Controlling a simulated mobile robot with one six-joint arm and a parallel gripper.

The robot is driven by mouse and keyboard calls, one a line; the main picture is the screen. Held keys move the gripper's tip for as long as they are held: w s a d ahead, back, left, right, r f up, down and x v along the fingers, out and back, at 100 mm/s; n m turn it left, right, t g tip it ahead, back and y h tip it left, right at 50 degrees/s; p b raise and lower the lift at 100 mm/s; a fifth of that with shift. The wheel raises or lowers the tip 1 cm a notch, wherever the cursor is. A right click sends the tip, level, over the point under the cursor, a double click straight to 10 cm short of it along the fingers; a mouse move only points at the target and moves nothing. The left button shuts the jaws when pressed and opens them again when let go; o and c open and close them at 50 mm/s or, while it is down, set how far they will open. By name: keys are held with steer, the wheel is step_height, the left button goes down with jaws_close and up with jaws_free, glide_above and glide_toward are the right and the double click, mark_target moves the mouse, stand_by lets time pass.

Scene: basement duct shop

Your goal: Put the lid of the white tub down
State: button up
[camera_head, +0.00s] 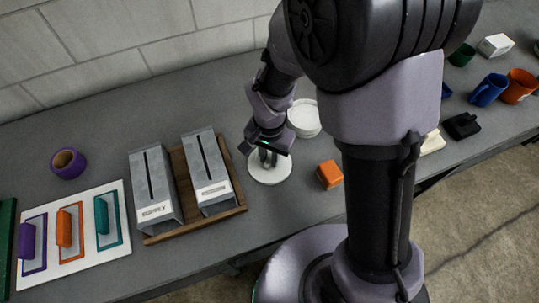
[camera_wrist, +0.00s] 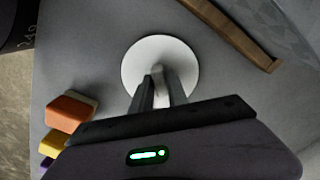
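The white lid (camera_head: 270,170) is a flat round disc, level and at or just above the grey bench; I cannot tell whether it touches. In the wrist view the lid (camera_wrist: 160,50) fills the upper middle, with a small grey knob at its centre. My gripper (camera_head: 268,154) points down over the lid. In the wrist view my gripper's two fingers (camera_wrist: 162,88) are close together on either side of the knob and appear shut on it. The white tub (camera_head: 304,118) stands behind and right of the lid, partly hidden by my arm.
Left of the lid, two grey metal boxes (camera_head: 208,170) stand on a wooden tray (camera_head: 238,197). An orange block (camera_head: 329,174) lies close on the right; it also shows in the wrist view (camera_wrist: 68,112). Mugs (camera_head: 489,89) stand at the far right. A purple cup (camera_head: 68,163) is far left.

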steer(key=shift+o, duration=1.3)
step_height(320, 180, up, 12)
steer(key=p, duration=0.5)
step_height(320, 180, up, 13)
steer(key=t+y, duration=0.2)
steer(key=t, duration=0.1)
glide_above(270, 158)
steer(key=s+d, duration=0.5)
steer(key=s, duration=0.1)
steer(key=s+d+r+n+t, duration=0.1)
steer(key=s+r+t, duration=0.1)
steer(key=s+r, duration=0.2)
steer(key=shift+s+d+t, duration=0.3)
steer(key=shift+s+t, duration=0.1)
steer(key=shift+s, duration=0.3)
